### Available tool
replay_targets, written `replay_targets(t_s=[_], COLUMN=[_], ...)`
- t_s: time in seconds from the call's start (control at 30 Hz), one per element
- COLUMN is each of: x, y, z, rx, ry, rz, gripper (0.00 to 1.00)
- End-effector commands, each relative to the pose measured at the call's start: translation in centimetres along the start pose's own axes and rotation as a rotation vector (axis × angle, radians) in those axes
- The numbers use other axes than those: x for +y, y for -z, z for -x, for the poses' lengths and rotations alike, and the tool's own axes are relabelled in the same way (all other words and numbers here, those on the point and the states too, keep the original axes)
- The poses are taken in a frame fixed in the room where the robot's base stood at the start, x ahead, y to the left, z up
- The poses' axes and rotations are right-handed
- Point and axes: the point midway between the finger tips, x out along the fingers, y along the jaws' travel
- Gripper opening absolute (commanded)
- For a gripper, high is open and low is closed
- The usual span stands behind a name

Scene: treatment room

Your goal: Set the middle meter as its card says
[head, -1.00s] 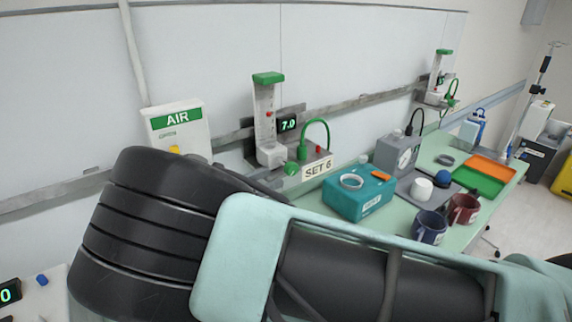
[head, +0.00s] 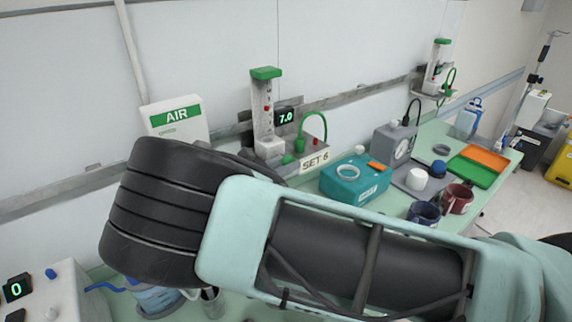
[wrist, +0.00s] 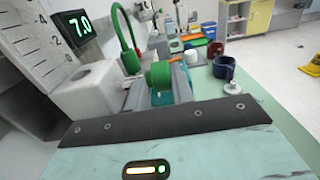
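The middle meter (head: 264,116) is a clear upright tube with a green cap and a small red float. In the wrist view the knob (wrist: 160,75) lies between the grey fingers of my gripper (wrist: 161,88), one on each side. Whether the fingers press on it is unclear. In the head view my gripper is hidden behind my arm.
A green hose (head: 314,117) loops up beside the knob. A teal box (head: 354,184), a grey gauge unit (head: 392,143) and mugs (head: 457,197) stand on the green table to the right. Another meter (head: 437,65) is at far right. A white unit (head: 47,287) reading 0 is at lower left.

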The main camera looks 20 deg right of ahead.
Motion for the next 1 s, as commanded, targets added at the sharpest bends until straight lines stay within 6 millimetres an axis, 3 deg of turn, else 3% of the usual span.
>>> replay_targets(t_s=[0.17,0.53,0.87,0.9,0.93,1.0], x=[-0.34,-0.5,-0.57,-0.57,-0.55,-0.49], y=[-0.18,-0.3,-0.02,-0.02,-0.02,-0.05], z=[-0.05,0.01,0.06,0.07,0.06,0.07], rx=[0.034,0.318,0.336,0.336,0.336,0.335], ry=[0.011,0.015,0.015,0.015,0.014,0.012], rz=[0.003,0.004,0.006,0.006,0.006,0.005], gripper=[0.01,0.01,0.01,0.29,0.38,0.4])
